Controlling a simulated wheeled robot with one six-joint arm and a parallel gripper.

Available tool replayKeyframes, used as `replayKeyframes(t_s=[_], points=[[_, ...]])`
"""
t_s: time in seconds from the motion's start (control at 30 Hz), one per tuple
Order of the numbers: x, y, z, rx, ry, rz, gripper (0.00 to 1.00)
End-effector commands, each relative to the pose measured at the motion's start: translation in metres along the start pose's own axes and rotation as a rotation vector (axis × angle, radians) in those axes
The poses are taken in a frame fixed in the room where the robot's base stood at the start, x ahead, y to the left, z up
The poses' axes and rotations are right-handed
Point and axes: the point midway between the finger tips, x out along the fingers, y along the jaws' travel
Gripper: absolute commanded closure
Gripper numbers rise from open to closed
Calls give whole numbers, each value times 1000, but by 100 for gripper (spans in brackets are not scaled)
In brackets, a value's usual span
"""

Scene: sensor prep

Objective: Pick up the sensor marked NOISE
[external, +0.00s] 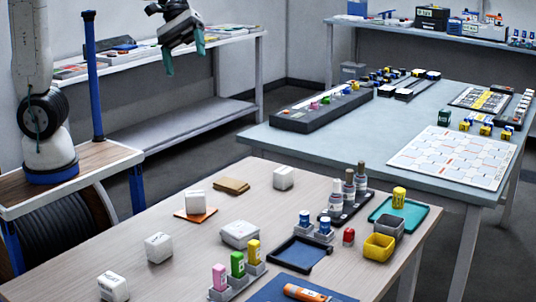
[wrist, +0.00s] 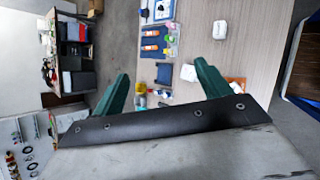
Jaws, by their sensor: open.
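Several white block-like sensors sit on the wooden table in the external view: one on an orange pad (external: 195,203), one at the back (external: 283,178), one at mid left (external: 159,248), a wider one (external: 240,234) near the middle, and one at the front left (external: 113,286). Their markings are too small to read, so I cannot tell which is NOISE. My gripper (external: 184,54) is high above and behind the table, with green fingers apart and empty. In the wrist view my gripper (wrist: 161,69) is also open, and a white block (wrist: 188,73) shows between its fingers.
A brown pad (external: 231,186), a rack of bottles (external: 347,204), a dark blue tray (external: 300,253), colored blocks (external: 237,265), a yellow bin (external: 379,247) and a teal tray (external: 421,217) share the wooden table. A grey-blue table (external: 330,143) stands behind. The table's left part has free room.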

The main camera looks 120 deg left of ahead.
Motion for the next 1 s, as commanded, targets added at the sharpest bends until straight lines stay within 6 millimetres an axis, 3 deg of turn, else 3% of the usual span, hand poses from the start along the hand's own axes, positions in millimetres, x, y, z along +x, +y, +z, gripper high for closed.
replayKeyframes(t_s=[0.03, 0.1, 0.23, 0.4, 0.63, 0.7, 1.0], points=[[-8, 21, -39, -156, -3, 78, 24], [-19, 43, -80, -329, -16, 178, 24], [-42, 67, -145, -579, -45, 326, 24], [-72, 80, -218, -828, -85, 483, 24], [-114, 77, -308, -1105, -146, 674, 24], [-86, 61, -321, -1106, -148, 663, 24], [0, 0, -383, -1100, -146, 659, 24]])
